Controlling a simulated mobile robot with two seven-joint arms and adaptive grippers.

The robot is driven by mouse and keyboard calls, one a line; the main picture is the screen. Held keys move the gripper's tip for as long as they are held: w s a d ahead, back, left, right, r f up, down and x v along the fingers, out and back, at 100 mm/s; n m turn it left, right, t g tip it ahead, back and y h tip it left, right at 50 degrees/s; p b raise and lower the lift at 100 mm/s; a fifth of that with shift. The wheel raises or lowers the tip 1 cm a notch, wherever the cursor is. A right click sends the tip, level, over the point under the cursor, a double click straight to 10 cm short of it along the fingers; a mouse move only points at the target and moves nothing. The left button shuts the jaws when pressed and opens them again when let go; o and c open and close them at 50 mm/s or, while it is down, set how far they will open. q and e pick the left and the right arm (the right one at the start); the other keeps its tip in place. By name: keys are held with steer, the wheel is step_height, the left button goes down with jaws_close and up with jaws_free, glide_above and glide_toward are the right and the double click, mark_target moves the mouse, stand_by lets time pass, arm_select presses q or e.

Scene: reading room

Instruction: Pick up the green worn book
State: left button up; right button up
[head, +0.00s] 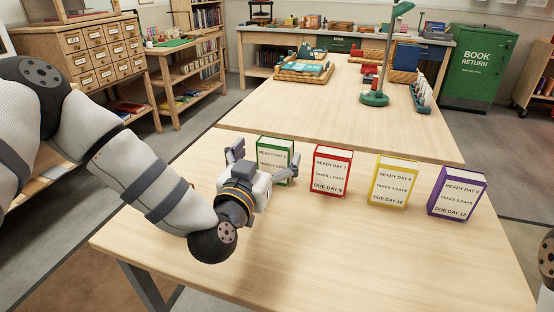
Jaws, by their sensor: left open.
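The green book (276,146) stands upright on the near wooden table, its white front reading "READY DAY 2" in part. My left gripper (267,153) is open right in front of it. One finger is left of the book and the other overlaps its lower right side in the picture. The gripper body hides the lower front of the book. I cannot tell whether the fingers touch it. My right gripper is out of view.
A red book (331,170), a yellow book (393,180) and a purple book (457,193) stand in a row to the right. The near table (350,255) is bare in front of them. A green lamp (376,98) stands on the table behind.

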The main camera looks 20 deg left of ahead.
mark_target(272, 145)
arm_select(q)
steer(key=w, duration=0.5)
steer(key=shift+w+a+f+b, duration=0.1)
steer(key=shift+w+f+b, duration=0.25)
steer(key=shift+f, duration=0.05)
steer(key=shift+w+r, duration=0.15)
steer(key=shift+w, duration=0.05)
steer(key=c, duration=1.8)
